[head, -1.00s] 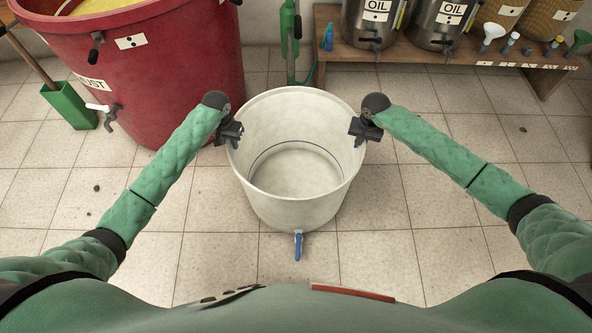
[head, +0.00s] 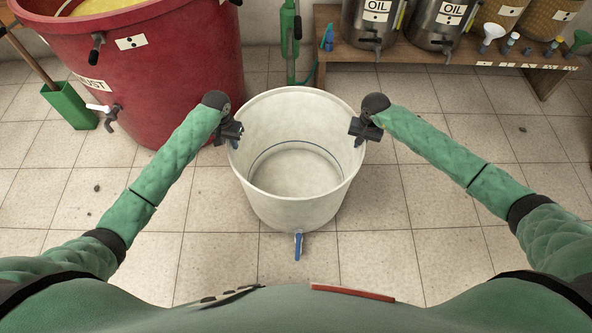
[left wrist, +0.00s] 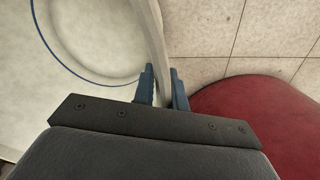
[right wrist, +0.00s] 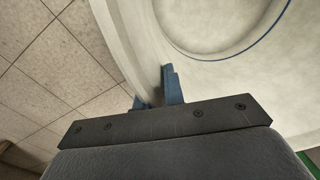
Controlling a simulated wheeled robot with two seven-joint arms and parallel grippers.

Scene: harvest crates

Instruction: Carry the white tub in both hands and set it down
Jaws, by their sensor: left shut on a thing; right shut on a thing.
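The white tub (head: 295,212) is upright and empty in the middle of the head view, in front of my body. It has a blue line around its inside and a blue-handled tap (head: 298,246) on its near side. My left gripper (head: 236,138) is shut on the left rim, one blue finger on each side of the wall in the left wrist view (left wrist: 164,88). My right gripper (head: 358,138) is shut on the right rim; the right wrist view (right wrist: 157,90) shows its fingers astride the wall. I cannot tell whether the tub's base touches the floor.
A big red vat (head: 185,75) stands close to the left gripper. A wooden bench (head: 400,57) with steel oil cans (head: 372,22) is at the back right. A green box (head: 68,105) stands far left. The tiled floor (head: 420,220) is clear on the right and near side.

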